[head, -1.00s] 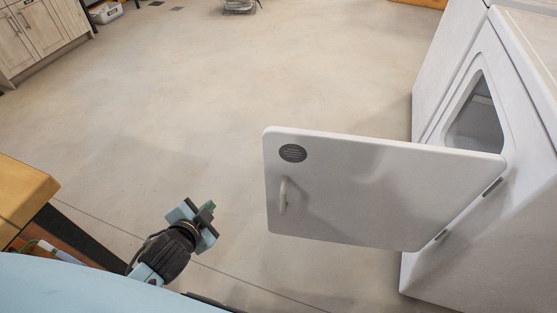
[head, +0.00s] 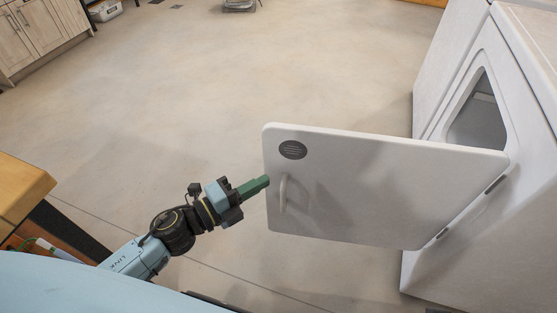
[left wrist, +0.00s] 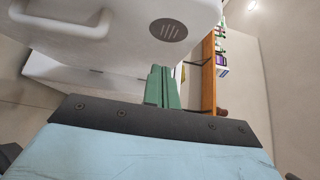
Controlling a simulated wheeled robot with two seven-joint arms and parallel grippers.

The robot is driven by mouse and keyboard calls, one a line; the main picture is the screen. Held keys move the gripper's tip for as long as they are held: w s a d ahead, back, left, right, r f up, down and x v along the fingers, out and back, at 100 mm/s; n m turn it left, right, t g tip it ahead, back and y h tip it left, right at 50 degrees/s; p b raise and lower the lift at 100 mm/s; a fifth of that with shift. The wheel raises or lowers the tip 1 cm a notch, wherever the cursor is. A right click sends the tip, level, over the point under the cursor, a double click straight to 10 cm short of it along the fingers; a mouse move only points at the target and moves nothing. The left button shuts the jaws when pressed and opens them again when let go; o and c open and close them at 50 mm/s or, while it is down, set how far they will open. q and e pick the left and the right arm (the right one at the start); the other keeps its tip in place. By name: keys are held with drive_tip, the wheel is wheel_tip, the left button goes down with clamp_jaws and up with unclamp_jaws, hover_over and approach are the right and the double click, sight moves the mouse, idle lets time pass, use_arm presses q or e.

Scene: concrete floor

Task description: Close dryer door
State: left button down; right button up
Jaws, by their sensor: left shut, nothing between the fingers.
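The white dryer (head: 490,140) stands at the right in the head view, with its dark opening showing. Its door (head: 370,190) is swung wide open, hinged on the dryer's front. The door has a curved white handle (head: 283,194) and a round dark grille (head: 293,150) near its free edge. My left gripper (head: 264,182) is shut and empty, its green fingertips close to the door's free edge, level with the handle. I cannot tell if they touch. In the left wrist view the fingers (left wrist: 162,90) point at the door (left wrist: 130,45) with its handle and grille. My right gripper is not in view.
A wooden-topped table (head: 22,190) stands at the left edge. A wooden cabinet (head: 40,35) is at the far left. The concrete floor (head: 170,100) in the middle is clear. A second white appliance (head: 440,65) stands behind the dryer.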

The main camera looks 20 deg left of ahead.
sight(293, 153)
use_arm(q)
drive_tip(key=shift+w+d+b, duration=0.15)
drive_tip(key=shift+w+d, duration=0.25)
drive_tip(key=shift+w, duration=0.9)
drive_tip(key=shift+w+d+b, duration=0.2)
drive_tip(key=shift+w+d, duration=0.15)
drive_tip(key=shift+w, duration=1)
drive_tip(key=shift+w+d+b, duration=0.15)
drive_tip(key=shift+w+d, duration=0.25)
drive_tip(key=shift+w, duration=0.9)
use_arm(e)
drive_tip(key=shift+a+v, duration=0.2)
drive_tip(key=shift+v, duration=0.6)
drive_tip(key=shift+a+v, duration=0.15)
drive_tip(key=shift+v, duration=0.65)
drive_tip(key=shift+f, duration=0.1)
